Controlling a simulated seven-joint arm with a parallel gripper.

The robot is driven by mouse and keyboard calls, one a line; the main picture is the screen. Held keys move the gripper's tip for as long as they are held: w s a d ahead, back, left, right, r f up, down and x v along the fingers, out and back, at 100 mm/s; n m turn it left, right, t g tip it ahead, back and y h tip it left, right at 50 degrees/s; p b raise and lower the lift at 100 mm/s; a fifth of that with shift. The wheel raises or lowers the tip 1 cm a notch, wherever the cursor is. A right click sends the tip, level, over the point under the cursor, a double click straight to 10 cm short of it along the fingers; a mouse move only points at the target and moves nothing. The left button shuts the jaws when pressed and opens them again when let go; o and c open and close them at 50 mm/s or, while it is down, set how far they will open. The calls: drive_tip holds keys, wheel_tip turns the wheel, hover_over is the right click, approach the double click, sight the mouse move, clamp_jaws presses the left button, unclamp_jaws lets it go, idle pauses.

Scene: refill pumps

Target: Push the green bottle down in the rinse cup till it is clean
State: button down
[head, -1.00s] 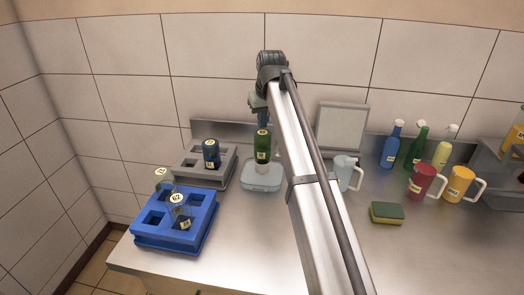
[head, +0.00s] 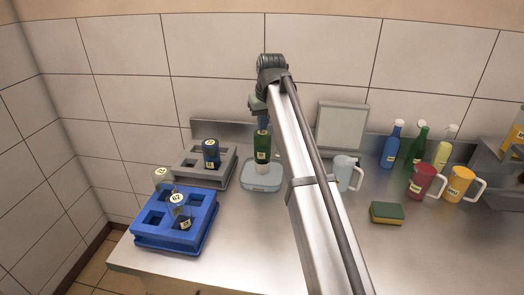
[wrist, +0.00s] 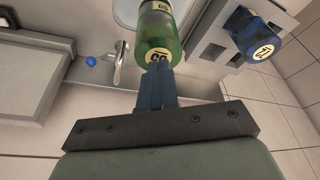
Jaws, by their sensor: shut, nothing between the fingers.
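The rinse cup's rim (wrist: 122,14) shows partly behind the bottle.
A grey rack (head: 222,172) with a dark blue bottle (head: 211,152) stands left of the cup. Right of my arm are a pale jug (head: 344,172), sponge (head: 387,212), spray bottles (head: 392,145) and mugs (head: 422,183).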

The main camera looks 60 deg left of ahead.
drive_tip(key=shift+f, duration=1.25)
drive_tip(key=shift+r, duration=2.55)
drive_tip(key=shift+f, duration=0.2)
drive_tip(key=shift+f, duration=2.35)
drive_tip(key=shift+r, duration=2.55)
